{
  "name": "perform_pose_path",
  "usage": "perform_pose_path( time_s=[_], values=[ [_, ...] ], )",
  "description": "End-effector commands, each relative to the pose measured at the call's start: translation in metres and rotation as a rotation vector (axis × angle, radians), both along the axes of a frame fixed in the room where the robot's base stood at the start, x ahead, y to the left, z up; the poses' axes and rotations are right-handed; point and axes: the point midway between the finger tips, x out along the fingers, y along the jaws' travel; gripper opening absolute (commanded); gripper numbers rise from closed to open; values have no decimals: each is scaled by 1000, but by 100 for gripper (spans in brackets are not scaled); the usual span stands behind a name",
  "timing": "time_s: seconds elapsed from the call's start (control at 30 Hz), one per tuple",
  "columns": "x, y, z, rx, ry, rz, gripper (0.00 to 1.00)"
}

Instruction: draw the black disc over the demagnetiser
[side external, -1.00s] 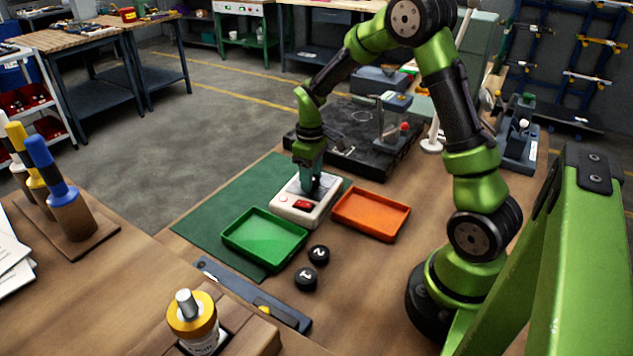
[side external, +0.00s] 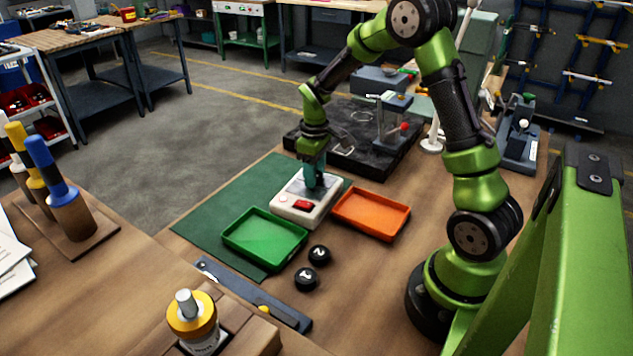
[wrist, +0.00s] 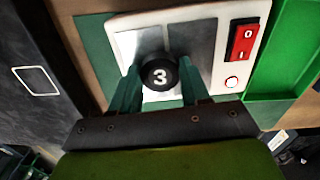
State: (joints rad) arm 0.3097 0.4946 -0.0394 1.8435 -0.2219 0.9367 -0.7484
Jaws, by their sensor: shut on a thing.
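The demagnetiser (side external: 291,206) is a white box with a grey top plate and a red rocker switch, on the green mat; it also shows in the wrist view (wrist: 211,92). My gripper (side external: 314,184) is over its far part in the side view. In the wrist view my gripper (wrist: 160,84) is shut on a black disc (wrist: 160,74) marked 3, held at the plate by the dark strip. I cannot tell whether the disc touches the plate. Two other black discs, marked 2 (side external: 319,254) and 1 (side external: 306,279), lie on the wooden bench.
A green tray (side external: 226,241) stands in front of the demagnetiser and an orange tray (side external: 400,231) to its right; both look empty. A black surface plate (side external: 352,170) with a gauge stand lies behind.

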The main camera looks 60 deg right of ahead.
Motion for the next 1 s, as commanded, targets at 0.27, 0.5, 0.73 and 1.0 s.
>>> perform_pose_path(
  time_s=[0.27,0.5,0.73,1.0],
  values=[
    [-1,-8,0,0,3,-2,7],
    [0,-14,1,0,2,-1,7],
    [0,-22,0,0,1,-2,7],
    [0,-23,-1,0,2,1,7]
  ],
)
